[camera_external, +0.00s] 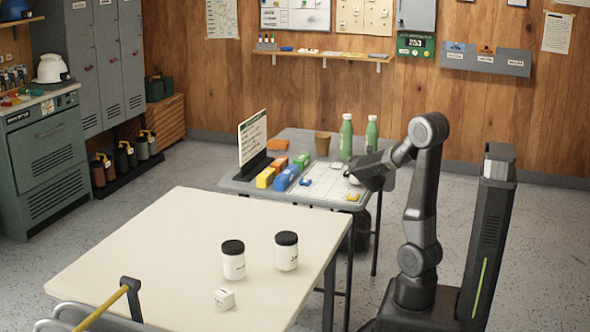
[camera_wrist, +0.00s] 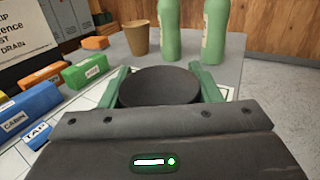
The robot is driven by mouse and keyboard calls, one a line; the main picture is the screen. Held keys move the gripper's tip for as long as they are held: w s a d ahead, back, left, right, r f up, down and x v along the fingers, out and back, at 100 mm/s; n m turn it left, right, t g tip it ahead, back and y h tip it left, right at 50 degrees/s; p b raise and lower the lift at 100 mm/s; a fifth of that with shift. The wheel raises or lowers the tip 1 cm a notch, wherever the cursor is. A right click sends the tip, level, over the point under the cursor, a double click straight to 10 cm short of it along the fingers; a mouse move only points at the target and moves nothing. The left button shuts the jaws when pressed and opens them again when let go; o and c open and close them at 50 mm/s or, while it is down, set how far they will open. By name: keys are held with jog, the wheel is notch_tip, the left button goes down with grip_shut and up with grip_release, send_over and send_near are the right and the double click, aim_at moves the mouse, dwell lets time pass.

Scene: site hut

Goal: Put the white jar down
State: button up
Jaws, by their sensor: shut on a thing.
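My gripper (camera_external: 360,174) is over the right part of the grey table (camera_external: 290,144) in the external view. In the wrist view, its green fingers (camera_wrist: 162,80) are shut on either side of a jar with a round black lid (camera_wrist: 158,88). The jar's body is hidden below the lid there; only a small white part shows by the gripper in the external view. I cannot tell whether its bottom touches the table. Two other white jars with black lids, a left one (camera_external: 233,262) and a right one (camera_external: 286,254), stand upright on the cream table (camera_external: 150,255).
Two green bottles (camera_external: 346,137) (camera_external: 371,134) and a brown cup (camera_external: 322,145) stand behind my gripper. Coloured blocks (camera_external: 286,178) and an upright sign (camera_external: 252,137) are to its left. A white gridded sheet (camera_external: 322,187) lies between. A white cube (camera_external: 224,298) sits on the cream table.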

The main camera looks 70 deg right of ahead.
notch_tip(320, 180, up, 8)
jog(key=p, duration=0.3)
jog(key=shift+r, duration=0.2)
jog(key=w+d+r+p, duration=0.1)
jog(key=w+d+p, duration=0.25)
jog(key=w, duration=1.25)
jog(key=shift+w+d+f+b, duration=0.15)
jog(key=shift+f+b, duration=0.35)
jog(key=shift+f, duration=1.2)
jog(key=shift+w+f+b, duration=0.2)
jog(key=shift+f+b, duration=0.3)
jog(key=shift+f, duration=1.15)
jog(key=shift+w+d+f+b, duration=0.15)
jog(key=shift+f+b, duration=0.35)
jog(key=shift+f, duration=1.2)
jog(key=shift+a+f+b, duration=0.1)
jog(key=shift+f+b, duration=0.1)
jog(key=shift+b, duration=0.1)
jog(key=o, duration=1.3)
jog(key=shift+r, duration=0.2)
